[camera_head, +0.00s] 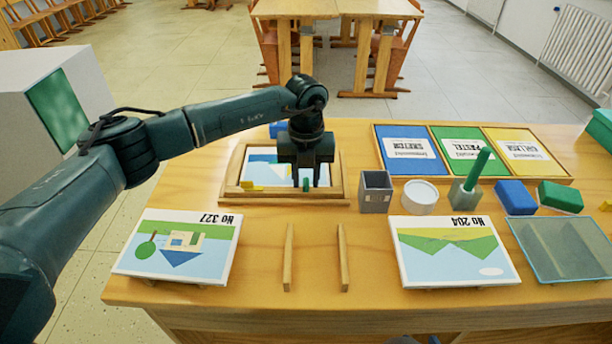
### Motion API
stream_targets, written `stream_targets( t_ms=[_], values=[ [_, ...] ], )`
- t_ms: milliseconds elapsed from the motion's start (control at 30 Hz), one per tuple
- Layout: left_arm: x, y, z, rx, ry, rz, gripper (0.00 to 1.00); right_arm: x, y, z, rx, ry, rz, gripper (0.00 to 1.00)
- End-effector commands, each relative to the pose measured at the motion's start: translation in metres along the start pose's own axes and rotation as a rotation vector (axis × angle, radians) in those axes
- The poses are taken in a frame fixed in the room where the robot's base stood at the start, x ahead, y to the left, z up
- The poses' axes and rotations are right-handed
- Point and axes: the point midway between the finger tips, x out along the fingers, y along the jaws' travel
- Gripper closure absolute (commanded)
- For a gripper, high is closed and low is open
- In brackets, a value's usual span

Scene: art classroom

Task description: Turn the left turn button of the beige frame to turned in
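The beige frame (226,178) lies on the table left of centre, with a light blue and white picture (260,170) inside it. A small yellow turn button (250,186) is at the left of its near rail; its exact angle is too small to tell. A small green turn button (306,184) is further right on the same rail. My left gripper (306,179) points down over the right part of the frame, at the green button. Its fingers are apart, one on each side of the button; contact is unclear. The gripper hides part of the picture. My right gripper is out of view.
Picture cards stand at the near left (165,251) and near right (462,249). Two wooden strips (288,258) lie between them. A grey box (376,194), a white round tub (420,198) and a green-handled block (466,197) stand right of the frame. A three-colour tray (564,179) is behind.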

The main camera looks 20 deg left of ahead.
Motion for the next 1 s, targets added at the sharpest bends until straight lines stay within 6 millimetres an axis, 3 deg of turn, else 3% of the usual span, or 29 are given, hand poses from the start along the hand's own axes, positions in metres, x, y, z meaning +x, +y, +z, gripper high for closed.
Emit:
stream_targets(
  t_ms=[167,400,600,800,1000],
  values=[
    [-0.025,0.0,0.001,-0.001,-0.005,-0.003,0.73,0.0,0.0,0.0,0.0,0.0,0.0,0.63],
    [-0.08,0.0,0.001,-0.001,-0.005,-0.003,0.73,0.0,0.0,0.001,0.002,0.001,0.0,0.63],
    [-0.115,0.0,0.001,0.0,-0.003,-0.003,0.73,0.0,0.0,0.0,0.001,0.004,0.0,0.63],
    [-0.129,0.0,0.0,0.0,-0.002,-0.001,0.73,0.0,0.001,-0.001,0.001,0.006,0.0,0.63],
    [-0.13,0.0,0.0,0.0,-0.001,-0.001,0.73,0.0,0.001,0.0,0.001,0.005,0.001,0.63]
  ],
)
